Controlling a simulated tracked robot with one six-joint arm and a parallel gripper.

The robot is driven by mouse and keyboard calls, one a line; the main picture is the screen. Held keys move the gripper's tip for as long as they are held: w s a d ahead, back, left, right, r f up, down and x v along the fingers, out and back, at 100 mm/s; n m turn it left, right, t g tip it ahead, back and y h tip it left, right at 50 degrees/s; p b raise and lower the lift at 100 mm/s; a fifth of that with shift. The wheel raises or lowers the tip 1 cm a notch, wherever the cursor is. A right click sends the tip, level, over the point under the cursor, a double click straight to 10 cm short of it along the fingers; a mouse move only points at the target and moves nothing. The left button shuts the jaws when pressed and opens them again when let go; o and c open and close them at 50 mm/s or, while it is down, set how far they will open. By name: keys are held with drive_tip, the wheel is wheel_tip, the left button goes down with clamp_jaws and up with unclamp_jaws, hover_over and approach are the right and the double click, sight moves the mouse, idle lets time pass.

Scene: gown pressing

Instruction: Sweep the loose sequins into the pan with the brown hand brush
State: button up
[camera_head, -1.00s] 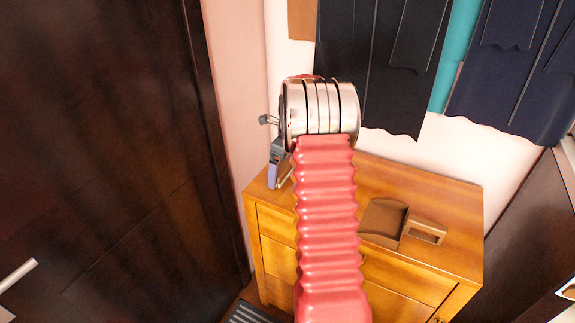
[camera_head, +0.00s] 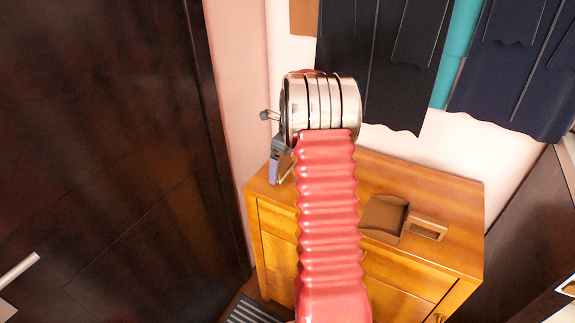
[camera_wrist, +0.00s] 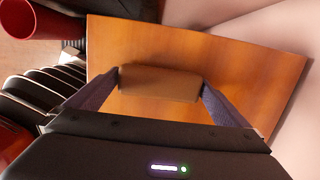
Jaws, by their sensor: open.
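The brown pan (camera_head: 384,216), with its framed handle, lies on the right part of the wooden cabinet top in the head view. In the wrist view a plain brown block, which looks like the hand brush (camera_wrist: 160,84), lies on the wood. My gripper (camera_wrist: 160,86) is open, with one purple finger at each end of the block; I cannot tell whether they touch it. In the head view one finger shows at the cabinet's left end, and my arm hides the brush. I cannot make out any sequins; my arm covers part of the top.
The wooden cabinet (camera_head: 455,200) stands against a pale wall. Dark garments (camera_head: 375,70) hang above and behind it. A dark door (camera_head: 110,150) is on the left and a dark panel (camera_head: 535,235) on the right. The cabinet top's far right end looks clear.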

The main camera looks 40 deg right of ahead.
sight(283, 163)
drive_tip(key=shift+r, duration=0.1)
idle(0.3)
drive_tip(key=shift+r, duration=0.35)
drive_tip(key=shift+c, duration=0.3)
drive_tip(key=c, duration=0.8)
drive_tip(key=shift+o, duration=0.2)
drive_tip(key=shift+r, duration=0.2)
drive_tip(key=shift+r, duration=2.85)
drive_tip(key=shift+a, duration=0.1)
